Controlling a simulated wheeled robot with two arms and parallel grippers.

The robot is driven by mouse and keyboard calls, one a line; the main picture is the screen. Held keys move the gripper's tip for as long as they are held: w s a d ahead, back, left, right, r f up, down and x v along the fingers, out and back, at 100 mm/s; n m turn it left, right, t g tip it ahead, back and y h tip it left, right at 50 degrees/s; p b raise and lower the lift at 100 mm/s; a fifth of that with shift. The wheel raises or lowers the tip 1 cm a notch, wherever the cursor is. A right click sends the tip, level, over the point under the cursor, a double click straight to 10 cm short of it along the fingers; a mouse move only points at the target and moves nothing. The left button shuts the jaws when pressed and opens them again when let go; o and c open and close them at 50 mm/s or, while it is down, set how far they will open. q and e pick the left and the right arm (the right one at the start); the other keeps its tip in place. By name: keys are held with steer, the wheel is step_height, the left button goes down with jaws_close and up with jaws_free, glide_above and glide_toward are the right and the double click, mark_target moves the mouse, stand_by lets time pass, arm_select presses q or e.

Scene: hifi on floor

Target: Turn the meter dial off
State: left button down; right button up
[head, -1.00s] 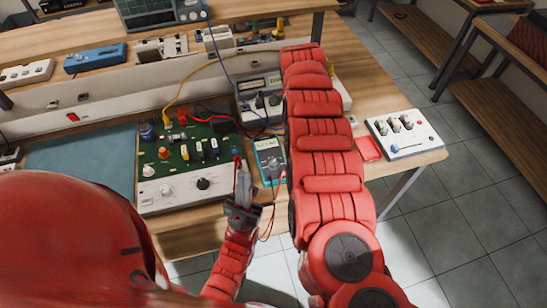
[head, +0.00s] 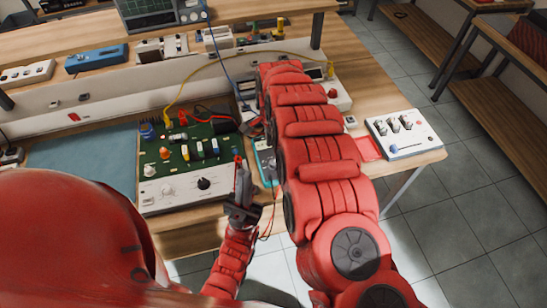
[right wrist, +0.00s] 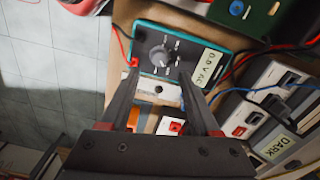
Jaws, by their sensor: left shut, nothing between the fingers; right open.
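The meter is a teal box with a dark face (right wrist: 146,38). In the head view its teal edge (head: 265,168) shows beside my right arm, which hides most of it. Its round grey dial (right wrist: 163,55) has markings around it, and a pale label beside it seems to read in V AC. My right gripper (right wrist: 158,84) is open and empty, its fingers spread on either side below the dial, apart from it. In the head view the right gripper is hidden by its arm. My left gripper (head: 241,178) is shut and empty, left of the meter by the board's right edge.
A green circuit board (head: 205,139) with knobs is left of the meter. Red and black leads run close to the meter. A white switch box (head: 404,134) and a red pad (head: 366,148) lie to the right. White boxes (right wrist: 270,98) and cables crowd the wrist view's right side.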

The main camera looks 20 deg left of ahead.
mark_target(274, 162)
step_height(274, 162, down, 5)
steer(key=shift+d+f, duration=0.1)
steer(key=shift+d, duration=0.05)
steer(key=shift+f, duration=0.8)
jaws_close()
